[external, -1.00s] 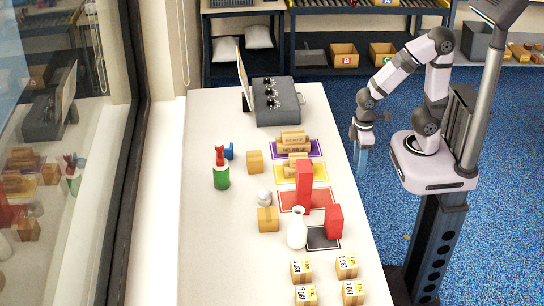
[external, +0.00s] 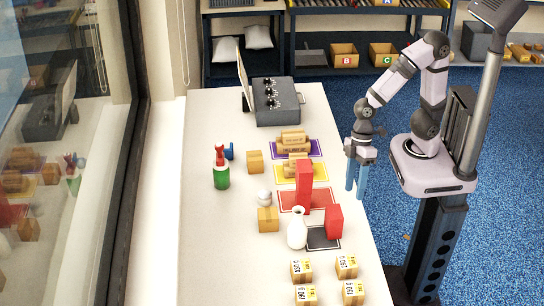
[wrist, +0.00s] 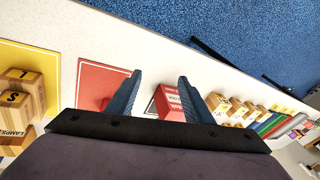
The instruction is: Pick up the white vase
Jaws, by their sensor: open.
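The white vase (external: 297,230) stands upright on the white table, left of the black mat (external: 322,238) and in front of a cardboard box. It has a narrow neck and a round body. I cannot make it out in the wrist view. My gripper (external: 356,190) has blue fingers pointing down beside the table's right edge, to the right of and behind the vase, well apart from it.
Several labelled boxes (external: 301,270) are in front.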

